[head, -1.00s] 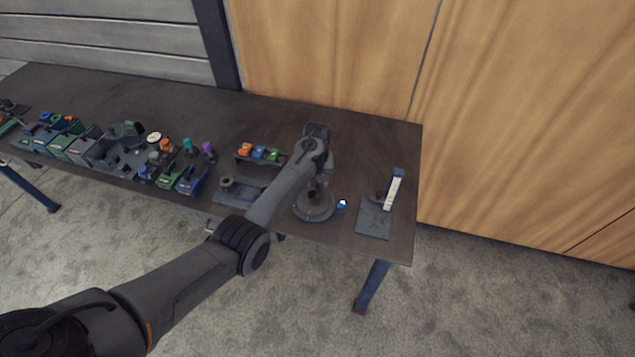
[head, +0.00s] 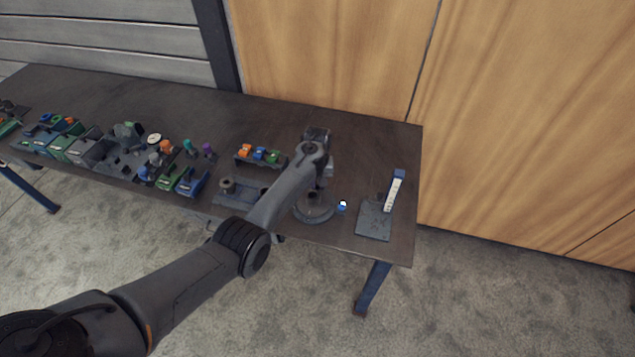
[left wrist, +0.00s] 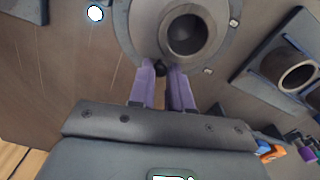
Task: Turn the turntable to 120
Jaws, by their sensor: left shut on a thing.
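The turntable (head: 312,214) is a round grey disc near the front edge of the table, partly hidden by my left arm in the head view. In the left wrist view its disc (left wrist: 143,22) fills the top middle, with an open pipe end (left wrist: 187,34) standing on it. My left gripper (left wrist: 167,68) has its purple fingers at the disc's near rim, close together on a small dark peg (left wrist: 163,66). A small blue and white marker (head: 342,205) sits just right of the turntable. The disc's angle cannot be read. My right gripper is not in view.
A plate with an upright white-and-blue scale (head: 395,190) stands at the right. A grey fixture (head: 240,190) is left of the turntable, with a rack of coloured parts (head: 258,155) behind. Several bins (head: 80,145) line the left. The table's back right is clear.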

